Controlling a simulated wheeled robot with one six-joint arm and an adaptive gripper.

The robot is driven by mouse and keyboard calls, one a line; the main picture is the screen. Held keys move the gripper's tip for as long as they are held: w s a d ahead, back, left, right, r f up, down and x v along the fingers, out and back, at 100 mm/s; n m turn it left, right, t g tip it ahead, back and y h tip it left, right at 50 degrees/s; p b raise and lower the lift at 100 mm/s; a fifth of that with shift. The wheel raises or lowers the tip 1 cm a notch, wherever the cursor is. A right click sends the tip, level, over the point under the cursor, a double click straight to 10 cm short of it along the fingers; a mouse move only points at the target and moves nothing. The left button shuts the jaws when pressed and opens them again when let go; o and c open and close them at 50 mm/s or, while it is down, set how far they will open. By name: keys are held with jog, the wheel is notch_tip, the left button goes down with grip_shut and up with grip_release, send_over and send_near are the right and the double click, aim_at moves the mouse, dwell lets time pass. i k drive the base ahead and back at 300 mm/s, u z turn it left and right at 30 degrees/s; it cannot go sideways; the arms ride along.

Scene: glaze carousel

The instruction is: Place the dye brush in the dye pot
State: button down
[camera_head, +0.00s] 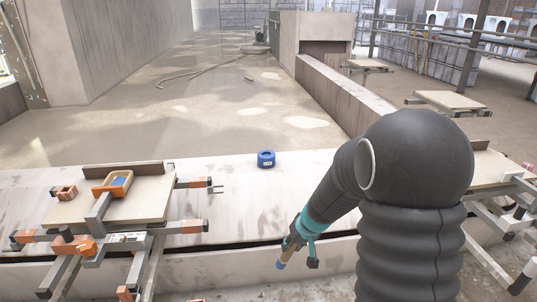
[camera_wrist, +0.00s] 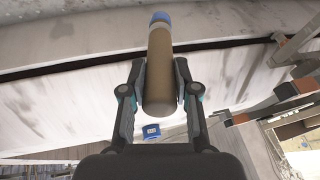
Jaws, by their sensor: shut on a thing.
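The dye brush (camera_wrist: 160,75) is a thick tan-brown cylinder with a blue end. In the wrist view it lies between both fingers of my gripper (camera_wrist: 160,85), which is shut on it, with the blue end pointing away from the palm. In the head view my gripper (camera_head: 298,248) hangs at the front edge of the pale ledge, and the brush (camera_head: 282,263) sticks out to its lower left. The blue pot (camera_head: 265,159), likely the dye pot, stands on the ledge behind and apart from the brush. It also shows in the wrist view (camera_wrist: 151,131). Its inside is barely visible.
The pale ledge (camera_head: 235,195) is clear around the pot. Another board (camera_head: 490,170) and metal bars stand at the right.

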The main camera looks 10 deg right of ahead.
aim_at(267, 162)
jog(key=i, duration=1.15)
jog(key=u, duration=0.05)
